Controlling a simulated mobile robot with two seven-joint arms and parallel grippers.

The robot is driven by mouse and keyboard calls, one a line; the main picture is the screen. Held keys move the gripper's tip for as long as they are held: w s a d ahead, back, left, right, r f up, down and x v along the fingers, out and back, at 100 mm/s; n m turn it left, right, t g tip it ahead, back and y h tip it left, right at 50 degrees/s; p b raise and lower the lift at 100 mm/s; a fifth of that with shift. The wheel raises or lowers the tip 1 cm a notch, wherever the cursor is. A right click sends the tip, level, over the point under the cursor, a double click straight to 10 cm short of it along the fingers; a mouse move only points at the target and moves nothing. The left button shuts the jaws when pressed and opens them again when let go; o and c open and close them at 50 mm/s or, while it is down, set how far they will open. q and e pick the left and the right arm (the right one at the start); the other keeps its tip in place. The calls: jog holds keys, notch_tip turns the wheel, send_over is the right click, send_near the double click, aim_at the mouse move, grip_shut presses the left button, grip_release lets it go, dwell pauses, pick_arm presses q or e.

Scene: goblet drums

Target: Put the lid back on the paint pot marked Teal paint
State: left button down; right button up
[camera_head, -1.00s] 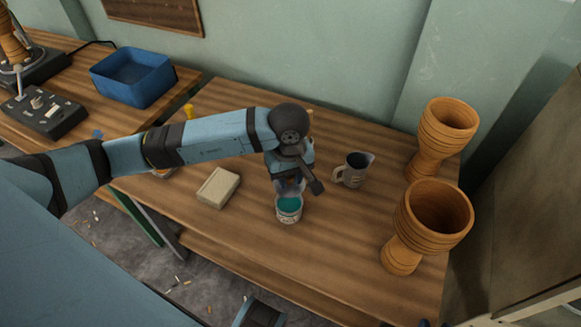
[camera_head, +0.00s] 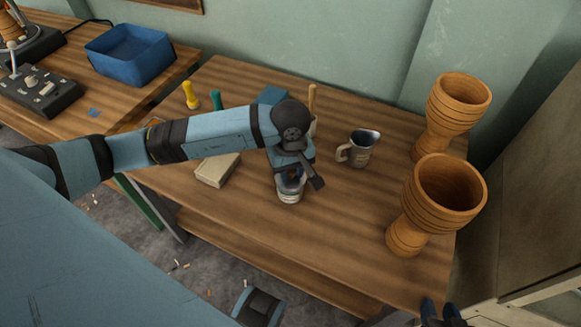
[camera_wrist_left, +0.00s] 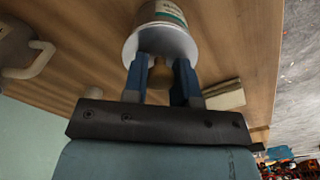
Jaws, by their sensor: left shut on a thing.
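The paint pot (camera_head: 290,196) stands upright near the front of the wooden table. In the left wrist view the pot (camera_wrist_left: 163,11) shows a pale wall with a teal band; its writing is too small to read. My left gripper (camera_head: 291,177) is directly above the pot, shut on the brass-coloured knob of the pale lid (camera_wrist_left: 178,44). The lid is at the pot's mouth and hides the paint; I cannot tell whether it is fully seated. Two dark fingertips of my right gripper (camera_head: 441,313) show apart at the bottom right edge, with nothing seen between them.
A grey jug (camera_head: 360,150) stands right of the pot, and two goblet drums (camera_head: 440,195) (camera_head: 455,110) stand farther right. A pale block (camera_head: 215,170) lies to the left. A blue bin (camera_head: 130,55) is on the other table. The front middle of the table (camera_head: 330,240) is clear.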

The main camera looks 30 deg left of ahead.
jog(key=shift+r, duration=0.2)
jog(key=shift+f, duration=0.45)
dwell(0.3)
pick_arm(q)
jog(key=shift+f+b, duration=0.2)
jog(key=shift+b, duration=0.75)
pick_arm(e)
jog(key=shift+f, duration=0.5)
dwell(0.8)
jog(key=shift+r, duration=0.1)
pick_arm(q)
jog(key=shift+c, duration=1.8)
grip_release()
jog(key=shift+r, duration=0.1)
